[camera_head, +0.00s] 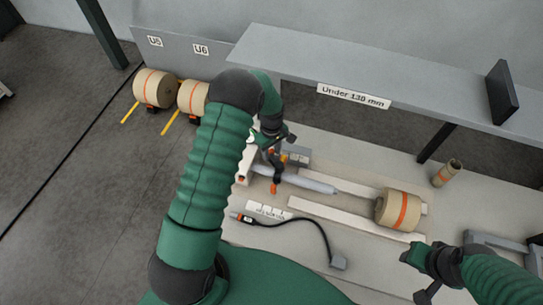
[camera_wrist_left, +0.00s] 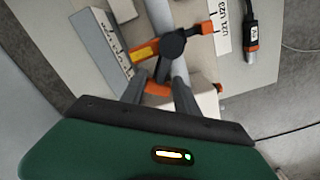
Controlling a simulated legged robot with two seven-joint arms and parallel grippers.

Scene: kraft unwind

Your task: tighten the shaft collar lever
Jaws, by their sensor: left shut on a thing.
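The grey shaft (camera_head: 310,183) lies across the bench, with a dark shaft collar (camera_wrist_left: 173,43) around it near its left end. An orange-tipped arm (camera_wrist_left: 203,28) sticks out from the collar; its orange end (camera_head: 275,187) hangs toward the near side in the head view. My left gripper (camera_head: 272,145) reaches down over the collar. In the wrist view its fingers (camera_wrist_left: 160,92) are closed around an orange piece (camera_wrist_left: 157,88) beside the collar, apparently the lever; the fingers partly hide it. My right gripper (camera_head: 422,275) is empty at lower right, its fingers apart.
A paper roll (camera_head: 397,209) with an orange band sits at the shaft's right. A cabled tool (camera_head: 243,218) and a scale card (camera_head: 268,210) lie nearer. A shelf (camera_head: 350,70) marked "Under 130 mm" runs behind. Two rolls (camera_head: 154,88) stand at left. A small tube (camera_head: 447,173) stands at right.

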